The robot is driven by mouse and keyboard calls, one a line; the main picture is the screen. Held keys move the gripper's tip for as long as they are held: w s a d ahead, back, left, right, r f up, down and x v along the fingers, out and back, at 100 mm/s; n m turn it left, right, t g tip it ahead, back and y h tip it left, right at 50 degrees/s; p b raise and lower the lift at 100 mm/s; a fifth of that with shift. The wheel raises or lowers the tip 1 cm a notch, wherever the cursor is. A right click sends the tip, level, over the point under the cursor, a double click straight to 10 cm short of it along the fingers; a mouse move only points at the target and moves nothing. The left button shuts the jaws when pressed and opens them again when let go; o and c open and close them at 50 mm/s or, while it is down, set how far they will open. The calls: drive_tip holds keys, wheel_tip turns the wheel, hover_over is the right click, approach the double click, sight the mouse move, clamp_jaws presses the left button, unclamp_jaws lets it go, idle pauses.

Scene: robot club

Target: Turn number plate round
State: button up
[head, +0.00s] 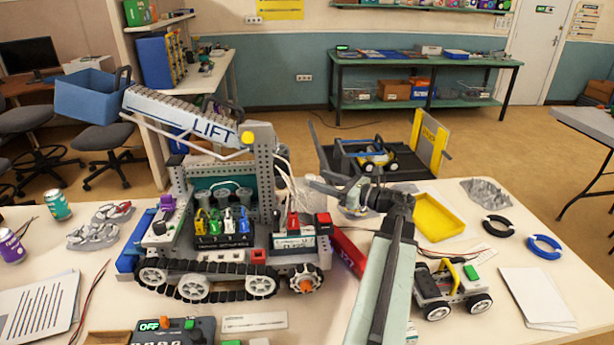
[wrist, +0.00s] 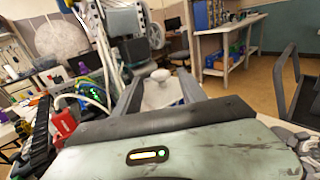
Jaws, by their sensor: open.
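The gripper is open and appears empty. In the wrist view the two fingers of my gripper (wrist: 162,88) stand apart, with a pale rounded thing showing between them. I cannot make out the plate there.
A lift arm with a blue bucket (head: 90,97) rises from the model. A yellow tray (head: 437,220), a small wheeled car (head: 452,285), black and blue rings (head: 545,247) and white paper (head: 535,297) lie to the right. A control box (head: 175,330) is in front.

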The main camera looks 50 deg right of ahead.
sight(310, 176)
drive_tip(key=x, duration=0.5)
drive_tip(key=shift+w, duration=0.1)
clamp_jaws()
drive_tip(key=shift+w+d+n+y, duration=0.1)
drive_tip(key=shift+d+n+y, duration=0.25)
drive_tip(key=shift+n+y, duration=0.4)
drive_tip(key=n+g+y, duration=0.1)
drive_tip(key=y, duration=0.1)
drive_tip(key=shift+a+y, duration=0.1)
drive_tip(key=shift+y, duration=0.25)
drive_tip(key=shift+a+n+g+y, duration=0.15)
drive_tip(key=shift+n+g+y, duration=0.15)
drive_tip(key=shift+n, duration=0.05)
